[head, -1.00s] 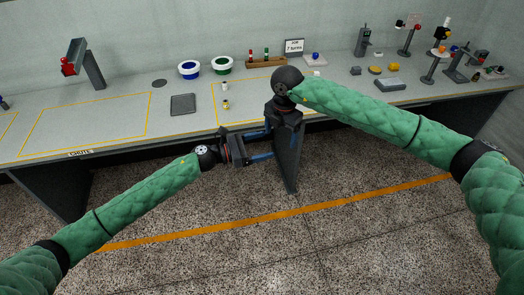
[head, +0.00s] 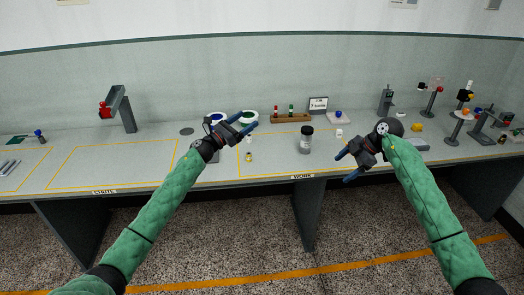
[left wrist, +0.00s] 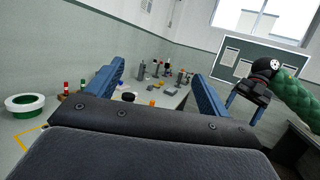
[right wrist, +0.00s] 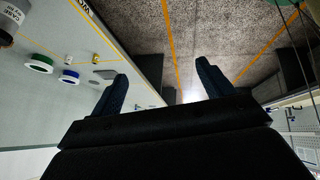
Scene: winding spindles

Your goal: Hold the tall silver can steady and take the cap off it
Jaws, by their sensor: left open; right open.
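The tall silver can (head: 305,143) stands upright on the bench, with a dark cap (head: 306,130) on top and a dark band on its side. It also shows, cut off, in the top left corner of the right wrist view (right wrist: 7,28). My left gripper (head: 246,122) is open and empty, raised to the left of the can and apart from it. My right gripper (head: 345,166) is open and empty, to the right and nearer the bench's front edge, also apart from the can. My right gripper also shows in the left wrist view (left wrist: 243,103).
A small yellow-based item (head: 249,157) lies nearer the front. Stands (head: 455,125) crowd the right end. The marked left area (head: 110,165) is clear.

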